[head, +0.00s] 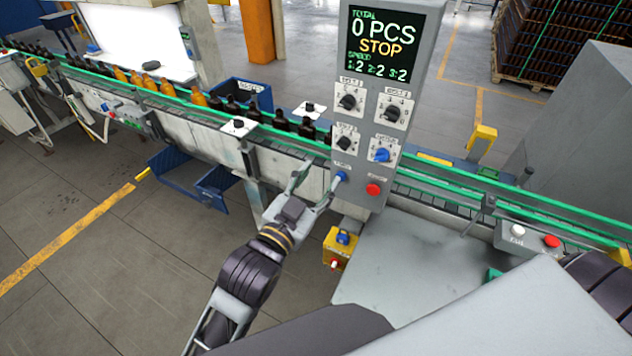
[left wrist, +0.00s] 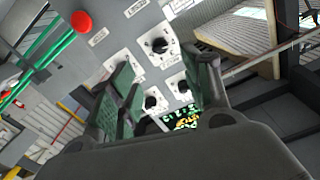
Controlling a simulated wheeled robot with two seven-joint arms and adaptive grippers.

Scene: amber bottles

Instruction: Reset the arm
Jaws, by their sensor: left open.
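My left arm reaches in from the lower left of the head view. Its gripper (head: 314,186) is open and empty, in front of the lower part of the grey control panel (head: 359,187). One fingertip appears close to the blue button on the panel; I cannot tell whether it touches. In the left wrist view the open fingers (left wrist: 160,88) frame the panel's dials, with the red button (left wrist: 81,22) off to the upper left. The panel's display (head: 383,40) reads 0 PCS and STOP. My right gripper is not in view.
The conveyor (head: 450,190) with green rails runs behind the panel. Amber bottles (head: 198,97) and dark bottles (head: 280,119) stand on it to the left. A yellow box (head: 338,248) sits below the panel. A grey metal surface (head: 400,270) lies right of it. Floor at left is open.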

